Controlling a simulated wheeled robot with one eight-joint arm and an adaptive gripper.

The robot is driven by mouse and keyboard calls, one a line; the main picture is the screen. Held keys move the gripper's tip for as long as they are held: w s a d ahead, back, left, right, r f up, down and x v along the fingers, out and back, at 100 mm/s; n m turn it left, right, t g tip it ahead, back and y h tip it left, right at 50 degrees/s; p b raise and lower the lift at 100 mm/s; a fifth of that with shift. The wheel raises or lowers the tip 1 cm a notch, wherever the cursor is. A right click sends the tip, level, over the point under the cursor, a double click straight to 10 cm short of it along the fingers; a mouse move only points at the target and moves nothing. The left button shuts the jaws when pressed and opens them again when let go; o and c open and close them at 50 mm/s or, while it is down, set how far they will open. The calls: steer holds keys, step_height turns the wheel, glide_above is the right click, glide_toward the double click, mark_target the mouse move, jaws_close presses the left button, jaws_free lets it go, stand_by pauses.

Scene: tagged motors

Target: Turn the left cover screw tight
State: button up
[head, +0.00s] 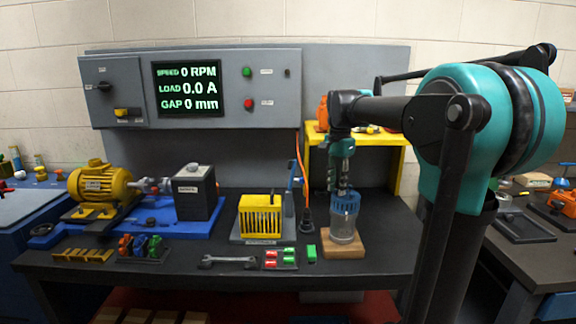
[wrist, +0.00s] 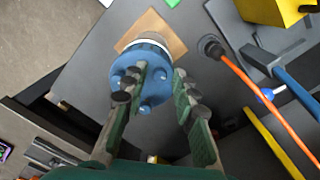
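A clear jar (head: 342,233) with a ribbed blue cover (head: 345,203) stands upright on a wooden block (head: 343,251). In the wrist view the blue cover (wrist: 127,62) shows small round blue screw-like heads, one at its near edge (wrist: 145,110); I cannot tell which is the left cover screw, as my finger hides part of the cover. My gripper (head: 342,190) points down just over the cover. In the wrist view my gripper (wrist: 160,73) is open, its left finger over the cover and its right finger beside the cover's edge. Nothing shows held between the fingers.
A yellow slotted box (head: 260,216) and an orange cable (head: 300,160) with a black plug (head: 307,222) are left of the jar. A yellow shelf (head: 385,140) stands behind. A wrench (head: 228,261) and red-green blocks (head: 280,259) lie in front-left. A yellow motor (head: 95,182) is farther left.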

steer(key=n, duration=1.1)
steer(key=shift+f, duration=0.1)
jaws_close()
